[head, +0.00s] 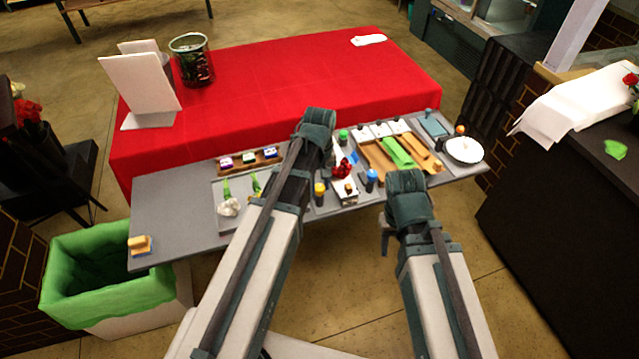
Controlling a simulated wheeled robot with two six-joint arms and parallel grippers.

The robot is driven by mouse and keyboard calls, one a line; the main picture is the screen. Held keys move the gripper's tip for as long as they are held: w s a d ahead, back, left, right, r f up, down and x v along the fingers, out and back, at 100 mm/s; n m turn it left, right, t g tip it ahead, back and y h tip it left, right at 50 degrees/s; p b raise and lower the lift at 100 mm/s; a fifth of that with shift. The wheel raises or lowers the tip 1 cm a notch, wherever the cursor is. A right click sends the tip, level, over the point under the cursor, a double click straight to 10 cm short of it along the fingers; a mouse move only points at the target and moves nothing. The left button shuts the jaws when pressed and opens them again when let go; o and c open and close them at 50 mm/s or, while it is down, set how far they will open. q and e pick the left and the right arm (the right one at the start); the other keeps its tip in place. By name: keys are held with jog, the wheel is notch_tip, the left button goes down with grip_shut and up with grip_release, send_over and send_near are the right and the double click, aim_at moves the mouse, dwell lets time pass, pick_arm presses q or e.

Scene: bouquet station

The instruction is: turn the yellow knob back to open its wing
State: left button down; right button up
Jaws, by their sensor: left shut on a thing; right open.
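The yellow knob (320,188) stands upright on a dark base at the front of the grey worktop, just right of my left arm. No gripper finger shows on it. A green knob (343,136) stands behind it and a blue knob (371,176) to its right. Red flowers (343,168) and a pale upright panel (337,153), perhaps a wing, are between the knobs. My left arm covers the area left of them, and its fingers are hidden behind it.
A small white box (345,194) sits between the yellow and blue knobs. A wooden tray (377,158) and white bowl (463,150) lie to the right. A grey tray (205,205) with green stems is left. The worktop's far left is mostly clear. A green-lined bin (75,240) stands below.

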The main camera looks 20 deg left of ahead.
aim_at(320, 187)
pick_arm(q)
jog(key=n, duration=0.4)
jog(key=shift+n, duration=2.8)
jog(key=c, duration=0.5)
grip_release()
jog(key=shift+r, duration=0.1)
notch_tip(320, 187, up, 14)
jog(key=p, duration=1.4)
jog(key=shift+f, duration=0.2)
